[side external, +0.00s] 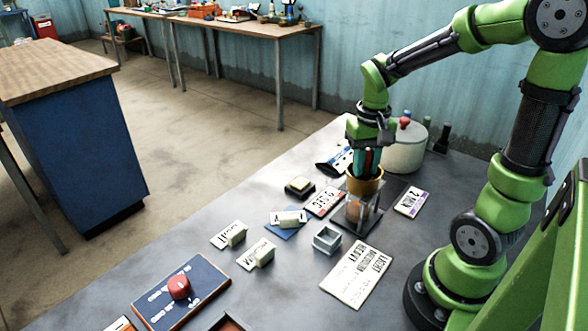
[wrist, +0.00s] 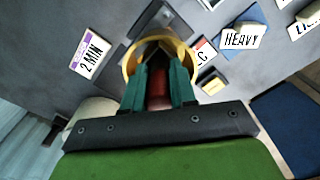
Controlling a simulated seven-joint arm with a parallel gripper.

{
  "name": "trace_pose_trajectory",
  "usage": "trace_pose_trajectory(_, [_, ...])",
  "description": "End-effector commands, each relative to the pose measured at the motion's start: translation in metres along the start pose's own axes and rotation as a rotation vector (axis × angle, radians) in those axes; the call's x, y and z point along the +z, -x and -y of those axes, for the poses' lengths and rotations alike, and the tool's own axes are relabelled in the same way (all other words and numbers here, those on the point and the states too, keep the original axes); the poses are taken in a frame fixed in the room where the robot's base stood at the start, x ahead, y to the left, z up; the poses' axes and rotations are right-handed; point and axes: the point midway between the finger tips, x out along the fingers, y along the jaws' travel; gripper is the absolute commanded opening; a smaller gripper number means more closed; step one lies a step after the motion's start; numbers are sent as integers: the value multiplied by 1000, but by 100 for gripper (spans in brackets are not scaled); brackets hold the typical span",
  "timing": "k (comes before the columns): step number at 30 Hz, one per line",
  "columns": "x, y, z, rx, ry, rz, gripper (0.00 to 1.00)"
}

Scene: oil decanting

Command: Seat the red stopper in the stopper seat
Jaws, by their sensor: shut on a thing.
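My gripper (side external: 368,165) points down at the gold-rimmed vessel (side external: 364,186) in its clear stand. In the wrist view its teal fingers (wrist: 158,80) are closed around a dark red piece, the red stopper (wrist: 158,90). The fingertips and the stopper's lower end are at or inside the gold rim (wrist: 128,68), so I cannot tell whether the stopper touches the vessel. A small grey-green square holder (side external: 327,238), open on top, stands apart in front of the vessel; I cannot tell whether it is the stopper seat.
A pale round pot (side external: 405,150) and dark bottles (side external: 442,138) stand behind the gripper. A blue board with a red knob (side external: 179,287) lies at the front left. Label blocks (side external: 262,252) and a LIGHT/MEDIUM/HEAVY card (side external: 357,273) lie around the square holder.

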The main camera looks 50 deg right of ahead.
Motion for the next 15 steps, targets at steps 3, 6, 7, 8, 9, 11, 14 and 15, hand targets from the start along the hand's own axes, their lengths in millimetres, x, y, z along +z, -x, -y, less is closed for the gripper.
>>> trace_pose_trajectory(3, [0, -1, 0, -1, -1, -2, 0])
trace_pose_trajectory(6, [0, -1, 0, -1, -1, -2, 0])
trace_pose_trajectory(7, [0, -1, 0, -1, -1, -2, 0])
trace_pose_trajectory(8, [0, -1, 0, -1, -1, -1, 0])
trace_pose_trajectory(9, [0, -2, 0, -1, -1, -1, 0])
trace_pose_trajectory(11, [0, -4, 0, -1, -1, 0, 0])
trace_pose_trajectory(14, [0, -4, 0, -1, -1, 0, 37])
trace_pose_trajectory(15, [0, -4, 0, -1, -1, 0, 37])
